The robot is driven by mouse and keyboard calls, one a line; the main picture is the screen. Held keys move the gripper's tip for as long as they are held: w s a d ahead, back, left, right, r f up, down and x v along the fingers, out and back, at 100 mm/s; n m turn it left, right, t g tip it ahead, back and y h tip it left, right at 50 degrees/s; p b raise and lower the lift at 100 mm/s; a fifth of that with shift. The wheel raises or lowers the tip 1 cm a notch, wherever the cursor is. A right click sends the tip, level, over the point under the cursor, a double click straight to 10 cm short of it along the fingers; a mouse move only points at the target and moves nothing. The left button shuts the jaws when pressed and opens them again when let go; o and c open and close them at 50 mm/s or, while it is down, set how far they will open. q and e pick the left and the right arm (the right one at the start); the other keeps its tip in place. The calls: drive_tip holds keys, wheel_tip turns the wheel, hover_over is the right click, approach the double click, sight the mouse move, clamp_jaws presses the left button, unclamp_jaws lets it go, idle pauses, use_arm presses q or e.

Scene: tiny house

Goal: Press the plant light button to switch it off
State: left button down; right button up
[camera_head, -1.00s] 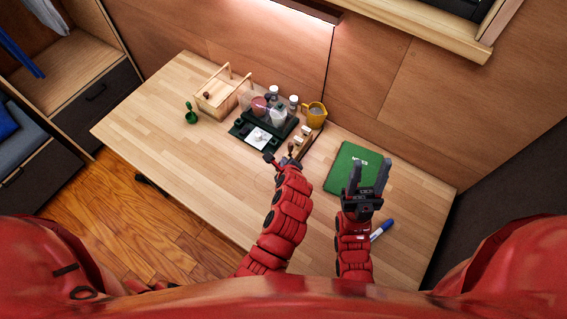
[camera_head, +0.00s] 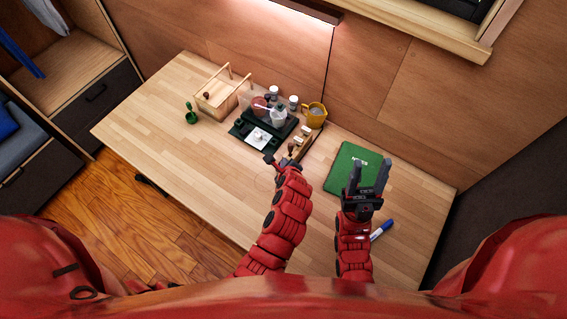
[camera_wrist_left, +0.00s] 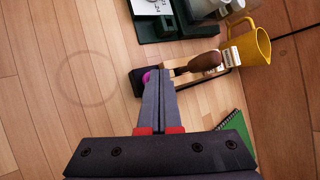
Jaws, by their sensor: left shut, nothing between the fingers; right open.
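A small black box with a magenta round spot (camera_wrist_left: 147,77), which looks like the button, lies at the fingertips in the left wrist view. My left gripper (camera_wrist_left: 156,73) is shut and empty, its fingertips over or against that box and partly covering the spot. I cannot tell whether they touch it or press it. In the head view my left gripper (camera_head: 271,161) is at the front of the items in the middle of the table, and the button is not clear there. My right gripper (camera_head: 369,166) is open and empty, above the table by the green notebook (camera_head: 346,170).
A dark green tray (camera_head: 238,132) with jars, a yellow mug (camera_head: 316,114) and a wooden holder with a brown-handled tool (camera_wrist_left: 205,62) stand close beyond the left gripper. A wooden box (camera_head: 214,102) is further left. A blue marker (camera_head: 383,229) lies at right.

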use_arm(q)
drive_tip(key=shift+f, duration=0.15)
drive_tip(key=shift+r+p, duration=0.55)
drive_tip(key=shift+p, duration=0.3)
drive_tip(key=shift+f, duration=0.1)
wheel_tip(320, 180, up, 6)
drive_tip(key=p, duration=0.6)
